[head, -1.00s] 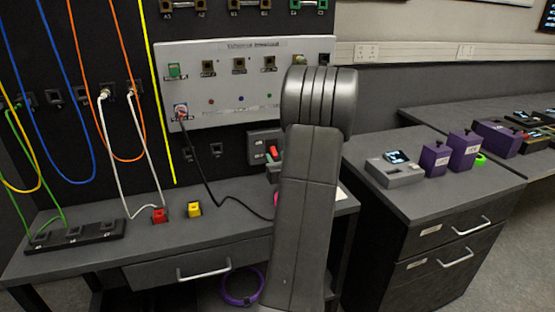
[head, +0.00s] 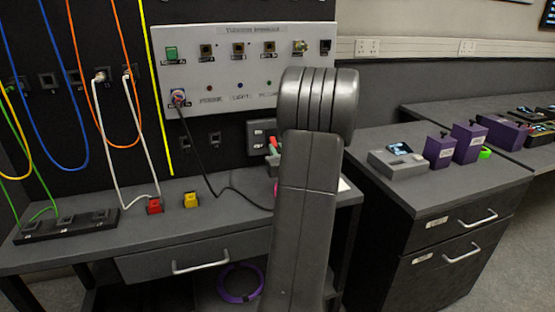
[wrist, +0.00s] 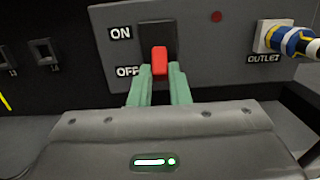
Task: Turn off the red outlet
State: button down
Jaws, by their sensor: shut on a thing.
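The red switch lever (wrist: 160,61) sits in a dark slot on a grey outlet panel (wrist: 205,70), beside the ON and OFF labels. The lever's visible end is low in the slot, level with OFF. A red dot (wrist: 216,16) marks the panel, and a blue and yellow plug (wrist: 291,41) is at the socket labelled OUTLET. My gripper (wrist: 160,75) has its green fingers closed on the lever from both sides. In the head view the outlet panel (head: 258,135) stands at the back of the desk, partly hidden by my arm.
A white panel (head: 225,75) with sockets and a black cable is above the outlet. The desk (head: 190,235) holds a red block (head: 154,206), a yellow block (head: 190,200) and a black socket strip (head: 65,227). Cables hang at left. A drawer cabinet (head: 430,190) stands right.

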jog(key=shift+f+t+b, duration=0.3)
jog(key=shift+f+b, duration=0.1)
jog(key=shift+b, duration=0.4)
jog(key=shift+r, duration=0.2)
jog(key=c, duration=1.4)
grip_release()
jog(key=shift+o, duration=0.2)
jog(key=v, duration=1.3)
jog(key=shift+s+d+f, duration=0.15)
jog(key=shift+s, duration=0.15)
jog(key=shift+w, duration=0.1)
